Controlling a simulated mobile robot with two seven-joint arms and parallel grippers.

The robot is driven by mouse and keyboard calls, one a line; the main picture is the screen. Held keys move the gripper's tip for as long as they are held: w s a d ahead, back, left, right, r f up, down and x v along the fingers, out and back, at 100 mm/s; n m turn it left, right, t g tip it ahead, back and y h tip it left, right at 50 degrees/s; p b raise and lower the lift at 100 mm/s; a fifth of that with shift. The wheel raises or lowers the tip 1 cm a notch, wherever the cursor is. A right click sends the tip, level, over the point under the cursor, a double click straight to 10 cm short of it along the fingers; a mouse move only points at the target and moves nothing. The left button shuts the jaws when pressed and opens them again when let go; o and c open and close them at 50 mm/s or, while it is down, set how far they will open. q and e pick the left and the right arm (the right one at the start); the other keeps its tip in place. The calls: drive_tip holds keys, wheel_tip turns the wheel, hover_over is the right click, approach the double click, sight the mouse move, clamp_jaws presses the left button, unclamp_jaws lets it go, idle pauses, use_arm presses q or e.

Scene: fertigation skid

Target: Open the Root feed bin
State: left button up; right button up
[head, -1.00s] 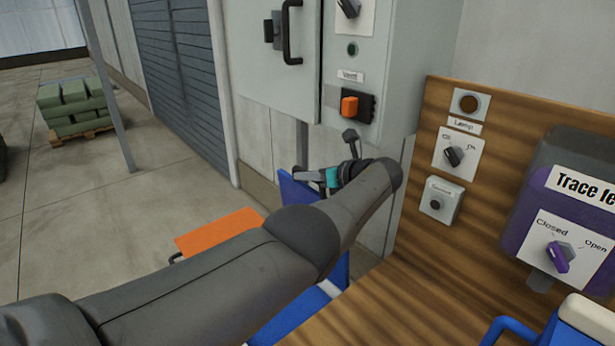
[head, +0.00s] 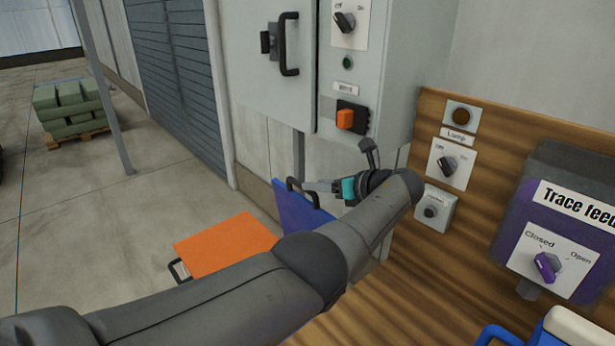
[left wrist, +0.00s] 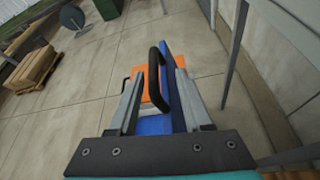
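A blue panel (head: 300,213) with a black handle (head: 291,190) stands tilted up beyond my left arm; it looks like a raised bin lid. No label shows on it, so I cannot tell if it is the Root feed bin's. My left gripper (head: 318,187) is beside the handle. In the left wrist view, the fingers (left wrist: 160,80) are apart, with the black handle (left wrist: 155,82) between them and the blue panel (left wrist: 170,95) along the right finger. Whether they touch the handle is unclear. My arm hides what is below the panel. My right gripper is out of view.
A flat orange lid (head: 225,248) with a black handle lies left of the blue panel. A grey cabinet (head: 395,75) hangs above the gripper. A wooden board (head: 480,185) with switches and the Trace feed unit (head: 560,215) stands right.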

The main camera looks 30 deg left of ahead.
use_arm(q)
drive_tip(key=v, duration=1)
drive_tip(key=shift+p, duration=0.4)
